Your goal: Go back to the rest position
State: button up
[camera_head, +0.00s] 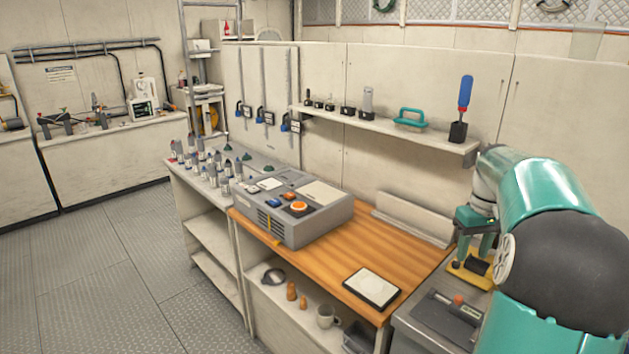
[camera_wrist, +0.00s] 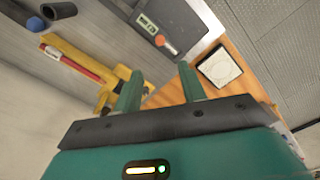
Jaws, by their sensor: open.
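My gripper (camera_wrist: 159,84) is open in the wrist view, its two green fingers apart with nothing between them. In the head view my gripper (camera_head: 476,250) hangs at the right, its fingers pointing down near a yellow object (camera_head: 468,276). The yellow object also shows in the wrist view (camera_wrist: 112,88), close to the left finger; I cannot tell whether they touch. My teal arm is bent at the right edge and hides part of the counter.
A grey console (camera_head: 305,233) stands on the wooden worktop (camera_head: 385,250), with a white-topped pad (camera_head: 371,287) at its front. A wall shelf (camera_head: 400,130) holds a blue-handled tool (camera_head: 463,105). The floor (camera_head: 110,265) at left is clear.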

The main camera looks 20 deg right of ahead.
jog(key=shift+a, duration=0.1)
jog(key=a+r+n+t+h, duration=0.1)
jog(key=a+r, duration=0.1)
jog(key=a, duration=1)
jog(key=a+r+t+h, duration=0.1)
jog(key=a+r, duration=0.2)
jog(key=a, duration=0.9)
jog(key=s+a+f+t+y, duration=0.1)
jog(key=s+a+f, duration=0.1)
jog(key=s+a, duration=0.4)
jog(key=s+a+f+n+t+y, duration=0.1)
jog(key=s+a+f+t, duration=0.1)
jog(key=s+a, duration=0.3)
jog(key=a, duration=0.4)
jog(key=shift+s+a+f+n+t, duration=0.3)
jog(key=shift+s, duration=0.05)
jog(key=shift+c, duration=0.5)
jog(key=shift+d, duration=0.15)
